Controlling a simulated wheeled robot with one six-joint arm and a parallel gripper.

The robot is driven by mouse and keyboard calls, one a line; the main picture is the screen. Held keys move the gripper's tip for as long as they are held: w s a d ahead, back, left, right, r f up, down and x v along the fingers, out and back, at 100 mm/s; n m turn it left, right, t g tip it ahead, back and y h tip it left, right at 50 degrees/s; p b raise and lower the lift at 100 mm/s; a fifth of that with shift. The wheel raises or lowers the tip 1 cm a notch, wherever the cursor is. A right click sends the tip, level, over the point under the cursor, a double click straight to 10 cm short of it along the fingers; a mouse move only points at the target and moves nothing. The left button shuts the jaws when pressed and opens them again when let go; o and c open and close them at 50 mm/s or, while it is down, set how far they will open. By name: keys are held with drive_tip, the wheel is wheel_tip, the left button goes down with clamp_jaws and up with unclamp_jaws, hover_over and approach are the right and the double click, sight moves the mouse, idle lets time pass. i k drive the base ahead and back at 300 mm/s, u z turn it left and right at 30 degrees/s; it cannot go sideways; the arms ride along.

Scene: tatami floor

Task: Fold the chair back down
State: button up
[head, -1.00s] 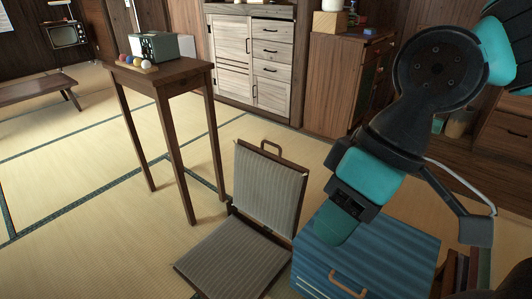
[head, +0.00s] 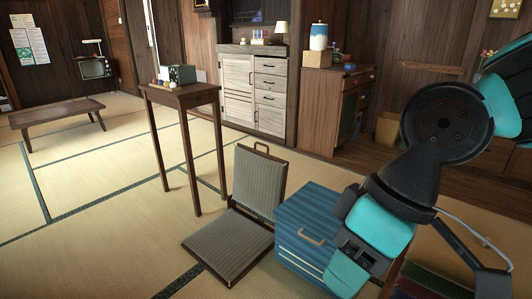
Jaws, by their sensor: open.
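A low floor chair stands on the tatami in the head view. My gripper (head: 345,276) is at the lower right, to the right of the chair and in front of a blue box. It is apart from the chair back and holds nothing that I can see. Its fingertips are partly hidden by its own housing.
The blue striped box (head: 300,215) with a handle stands close to the chair's right. A tall slim table (head: 180,97) stands behind it to the left. A low table (head: 55,114) and cabinets (head: 252,92) are farther back. Open tatami (head: 100,220) lies left of the chair.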

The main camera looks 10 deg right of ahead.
sight(260, 178)
drive_tip(key=u, duration=0.8)
drive_tip(key=i, duration=1.9)
drive_tip(key=z, duration=0.9)
drive_tip(key=i, duration=0.25)
drive_tip(key=z, duration=0.1)
